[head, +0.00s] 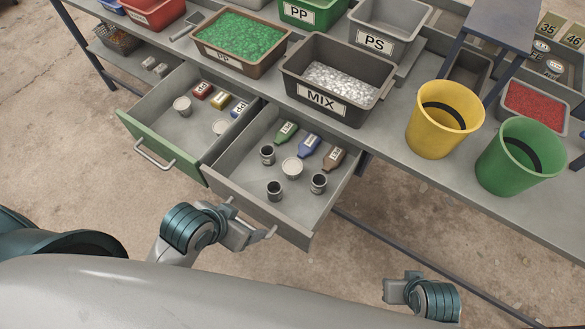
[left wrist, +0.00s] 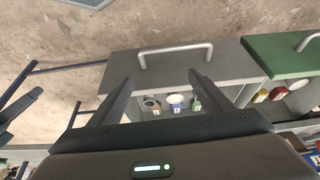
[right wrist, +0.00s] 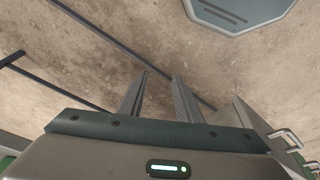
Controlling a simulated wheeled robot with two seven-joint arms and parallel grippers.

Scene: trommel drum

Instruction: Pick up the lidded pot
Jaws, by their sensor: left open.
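A round pot with a pale lid (head: 292,167) stands in the open grey-fronted drawer (head: 240,196), among dark open cups and small bottles. A pale round top (left wrist: 174,98) also shows inside the drawer in the left wrist view. Two similar pale pots, one at the left (head: 182,105) and one at the right (head: 220,127), stand in the green-fronted drawer (head: 160,150). My left gripper (head: 252,219) is open and empty just outside the grey drawer's front. My right gripper (right wrist: 160,74) is open and empty over bare floor, away from the drawers.
Dark cups (head: 267,154) (head: 275,190) (head: 319,183) crowd the pot; green (head: 286,132), blue (head: 308,146) and brown (head: 333,158) bottles lie behind. The MIX bin (head: 320,105), yellow bucket (head: 440,125) and green bucket (head: 510,165) stand on the bench. The drawer handle (left wrist: 175,52) sticks out.

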